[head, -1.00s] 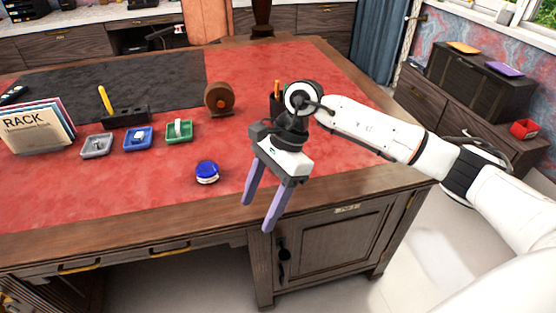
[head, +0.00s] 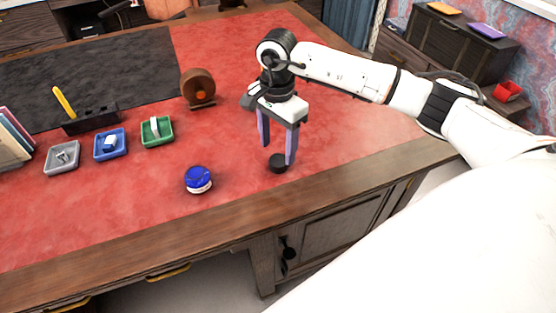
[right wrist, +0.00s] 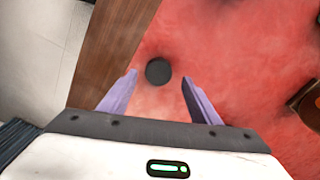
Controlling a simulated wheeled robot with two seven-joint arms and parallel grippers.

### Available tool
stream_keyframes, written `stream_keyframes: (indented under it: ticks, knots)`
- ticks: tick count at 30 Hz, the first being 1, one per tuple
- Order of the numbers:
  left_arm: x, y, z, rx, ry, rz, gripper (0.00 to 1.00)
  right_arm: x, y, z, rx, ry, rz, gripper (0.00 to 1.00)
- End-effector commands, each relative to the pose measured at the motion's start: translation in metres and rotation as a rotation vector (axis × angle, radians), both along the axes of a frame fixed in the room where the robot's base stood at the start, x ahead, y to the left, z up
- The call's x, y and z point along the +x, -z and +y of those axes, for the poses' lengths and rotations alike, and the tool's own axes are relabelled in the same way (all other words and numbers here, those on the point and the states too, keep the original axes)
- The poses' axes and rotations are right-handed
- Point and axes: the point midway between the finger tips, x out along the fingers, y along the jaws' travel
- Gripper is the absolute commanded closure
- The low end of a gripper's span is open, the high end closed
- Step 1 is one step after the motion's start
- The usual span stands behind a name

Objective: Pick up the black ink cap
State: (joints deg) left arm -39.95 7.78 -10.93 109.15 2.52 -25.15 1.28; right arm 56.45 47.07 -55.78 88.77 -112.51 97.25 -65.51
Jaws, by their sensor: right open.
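The black ink cap (head: 278,162) is a small dark disc on the red leather desk top, near the front edge. It also shows in the right wrist view (right wrist: 158,71), just beyond and between the fingertips. My right gripper (head: 277,155) is open, its two purple fingers pointing down over the cap; in the right wrist view its fingertips (right wrist: 159,76) lie to either side of it. I cannot tell whether the fingers touch the cap. My left gripper is not in view.
A blue ink pot (head: 198,180) stands left of the cap. Grey (head: 62,158), blue (head: 110,145) and green (head: 157,132) trays hold small items farther left. A brown round holder (head: 198,90) stands behind. The wooden desk edge (head: 220,222) runs along the front.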

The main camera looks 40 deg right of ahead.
Motion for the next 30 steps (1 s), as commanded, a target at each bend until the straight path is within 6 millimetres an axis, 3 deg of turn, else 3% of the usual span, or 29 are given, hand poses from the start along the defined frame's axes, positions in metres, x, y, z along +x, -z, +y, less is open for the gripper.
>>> stream_keyframes:
  ticks: [7, 16, 24, 30]
  knots:
    - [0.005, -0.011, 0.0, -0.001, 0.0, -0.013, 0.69, -0.004, 0.035, -0.001, 0.001, 0.001, 0.002, 0.43]
    - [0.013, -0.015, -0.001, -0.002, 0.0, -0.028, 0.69, -0.003, 0.041, -0.001, 0.001, 0.0, 0.0, 0.43]
    - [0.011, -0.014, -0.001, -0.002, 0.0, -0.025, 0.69, -0.003, 0.041, -0.001, 0.001, 0.0, 0.0, 0.84]
    - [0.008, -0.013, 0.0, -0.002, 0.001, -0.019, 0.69, -0.003, 0.04, -0.001, 0.001, 0.0, 0.0, 0.84]
